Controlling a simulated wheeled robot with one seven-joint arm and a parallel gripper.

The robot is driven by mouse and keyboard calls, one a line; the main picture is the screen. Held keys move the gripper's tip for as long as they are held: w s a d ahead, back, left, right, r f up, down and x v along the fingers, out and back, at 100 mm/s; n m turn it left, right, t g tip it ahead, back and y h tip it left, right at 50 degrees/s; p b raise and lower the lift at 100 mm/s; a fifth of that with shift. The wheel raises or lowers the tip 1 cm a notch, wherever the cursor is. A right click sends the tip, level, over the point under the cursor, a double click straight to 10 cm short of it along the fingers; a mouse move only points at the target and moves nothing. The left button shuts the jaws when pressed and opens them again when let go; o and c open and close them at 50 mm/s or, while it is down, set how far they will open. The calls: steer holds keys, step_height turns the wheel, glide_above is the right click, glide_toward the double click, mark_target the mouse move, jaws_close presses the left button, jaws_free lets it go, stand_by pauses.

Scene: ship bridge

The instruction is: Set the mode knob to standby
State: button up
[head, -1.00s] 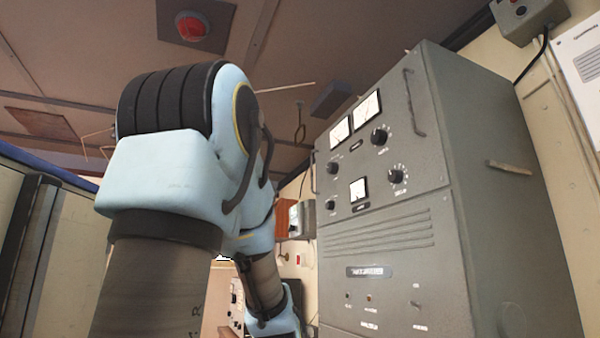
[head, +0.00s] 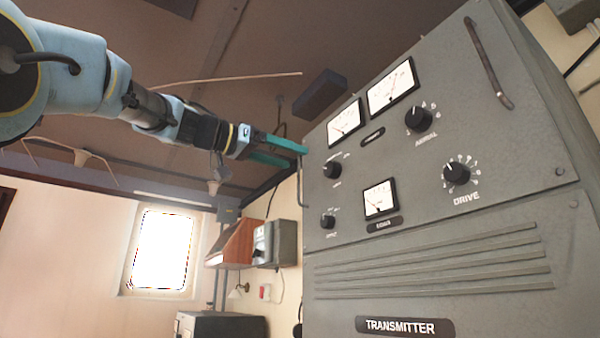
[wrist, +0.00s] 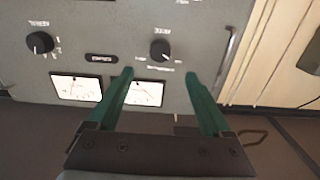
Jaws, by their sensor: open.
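The grey transmitter cabinet (head: 430,283) fills the right of the head view. Its upper left black knob (head: 332,170), which looks like the mode knob though its label is too small to read surely, sits below the left meter. In the wrist view, upside down, this knob (wrist: 160,48) appears just beyond and between the fingertips. My gripper (head: 297,155) has green fingers, open and empty, at the cabinet's left edge in the head view. In the wrist view my gripper (wrist: 160,73) has a finger to either side of the knob's line, apart from it.
Nearby are the lower left knob (head: 327,221), the AERIAL knob (head: 418,118), the DRIVE knob (head: 455,173) and several meters. A handle (wrist: 229,50) stands out close to the right finger in the wrist view. Another handle (head: 489,62) is at upper right.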

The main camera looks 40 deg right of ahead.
mark_target(328, 169)
steer(key=d+p, duration=0.2)
steer(key=d, duration=0.2)
steer(key=d+p, duration=0.2)
steer(key=d, duration=0.2)
steer(key=shift+s+d+r, duration=0.1)
steer(key=shift+s+d, duration=0.1)
steer(key=shift+d, duration=0.1)
steer(key=shift+s+d+f+p, duration=0.1)
steer(key=shift+d+f+p, duration=0.1)
steer(key=shift+d+p, duration=0.4)
steer(key=shift+d, duration=0.15)
steer(key=shift+b, duration=0.35)
jaws_close()
